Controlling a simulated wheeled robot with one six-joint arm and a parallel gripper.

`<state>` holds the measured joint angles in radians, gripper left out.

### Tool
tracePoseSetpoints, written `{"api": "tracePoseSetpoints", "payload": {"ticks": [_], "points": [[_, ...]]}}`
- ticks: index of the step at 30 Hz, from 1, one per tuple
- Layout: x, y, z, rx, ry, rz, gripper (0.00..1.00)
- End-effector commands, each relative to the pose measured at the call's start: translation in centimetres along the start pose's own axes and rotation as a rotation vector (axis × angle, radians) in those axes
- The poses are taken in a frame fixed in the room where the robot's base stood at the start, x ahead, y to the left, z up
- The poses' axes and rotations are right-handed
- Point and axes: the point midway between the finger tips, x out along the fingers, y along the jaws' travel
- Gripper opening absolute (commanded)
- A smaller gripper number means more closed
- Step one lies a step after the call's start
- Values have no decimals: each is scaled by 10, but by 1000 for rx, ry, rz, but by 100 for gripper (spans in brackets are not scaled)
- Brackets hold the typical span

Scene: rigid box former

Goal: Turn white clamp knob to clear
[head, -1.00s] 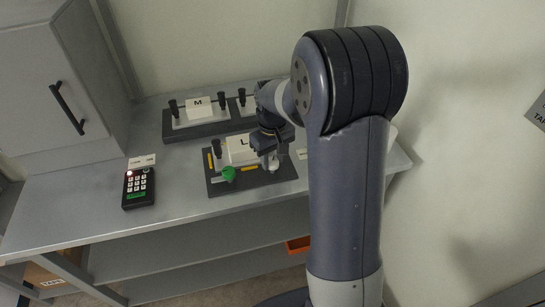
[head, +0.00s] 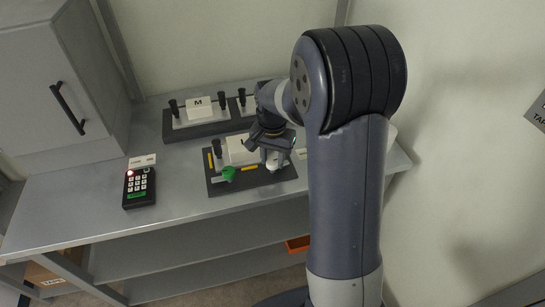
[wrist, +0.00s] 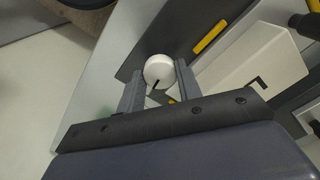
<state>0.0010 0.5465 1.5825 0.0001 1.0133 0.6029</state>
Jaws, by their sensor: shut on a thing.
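The white clamp knob (wrist: 158,70) is round with a dark pointer line and sits on the dark base plate. In the wrist view my gripper (wrist: 160,80) has a finger on each side of it and is shut on it. In the head view my gripper (head: 272,158) is at the right part of the fixture, and the white knob (head: 272,168) shows only partly below it. A green knob (head: 229,173) is on the left of the same base plate (head: 215,189). A white block marked L (head: 236,152) is partly hidden by my gripper.
A black keypad (head: 138,188) with a red light lies left on the grey bench. Another fixture (head: 200,128) with a block marked M (head: 199,106) and black handles stands behind. A grey cabinet (head: 55,90) is at the left. The bench front is clear.

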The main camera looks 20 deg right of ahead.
Motion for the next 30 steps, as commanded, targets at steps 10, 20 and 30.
{"api": "tracePoseSetpoints", "payload": {"ticks": [10,20,30], "points": [[-1,0,-1,161,2,-1,11],[-1,0,-1,198,3,-2,11],[-1,0,-1,198,2,-2,38]]}}
